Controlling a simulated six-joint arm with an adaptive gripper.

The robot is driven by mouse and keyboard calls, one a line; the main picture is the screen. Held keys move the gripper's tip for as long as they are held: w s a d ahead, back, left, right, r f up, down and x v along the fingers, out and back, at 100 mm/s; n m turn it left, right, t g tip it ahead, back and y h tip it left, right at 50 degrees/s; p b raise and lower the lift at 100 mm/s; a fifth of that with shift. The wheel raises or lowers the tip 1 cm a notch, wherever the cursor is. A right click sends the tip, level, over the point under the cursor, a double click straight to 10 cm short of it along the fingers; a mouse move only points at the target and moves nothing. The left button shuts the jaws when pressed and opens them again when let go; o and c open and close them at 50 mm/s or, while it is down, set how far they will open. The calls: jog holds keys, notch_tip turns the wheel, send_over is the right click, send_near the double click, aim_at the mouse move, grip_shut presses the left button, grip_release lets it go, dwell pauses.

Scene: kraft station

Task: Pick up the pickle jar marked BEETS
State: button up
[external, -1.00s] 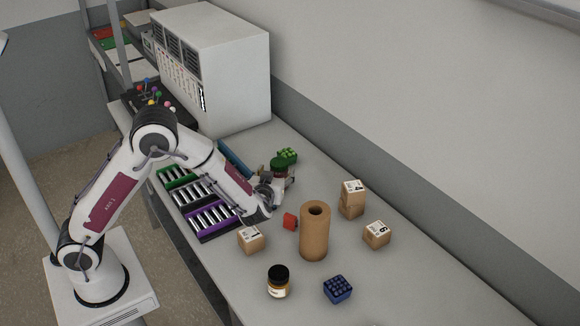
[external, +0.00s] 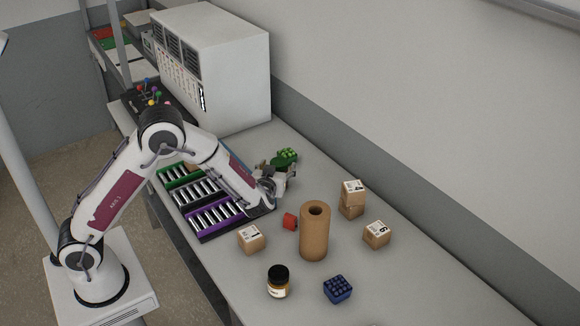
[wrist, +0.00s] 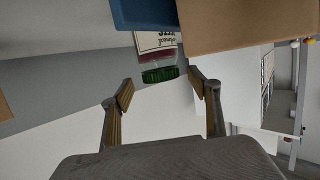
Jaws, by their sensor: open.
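The BEETS jar, with a green lid and dark red contents, shows in the wrist view (wrist: 158,74). Its white label and lid appear upside down there, and its lower part is cut off behind a blue and a brown thing. The jar lies beyond my gripper (wrist: 160,80), in line with the gap between the fingers. The fingers are spread and nothing is between them. In the external view my gripper (external: 275,178) is low over the table and hides most of the jar; only dark green of the lid seems to show behind it.
A green studded block (external: 289,153) sits behind my gripper. A black-lidded jar (external: 279,284) and a blue block (external: 338,289) are at the front. Battery-like racks (external: 215,217) lie left.

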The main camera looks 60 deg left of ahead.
aim_at(279, 162)
jog(key=shift+x, duration=1.7)
jog(key=shift+a+r, duration=0.1)
jog(key=c, duration=1.6)
jog(key=shift+c, duration=0.2)
jog(key=shift+r, duration=0.2)
jog(key=shift+r, duration=4.85)
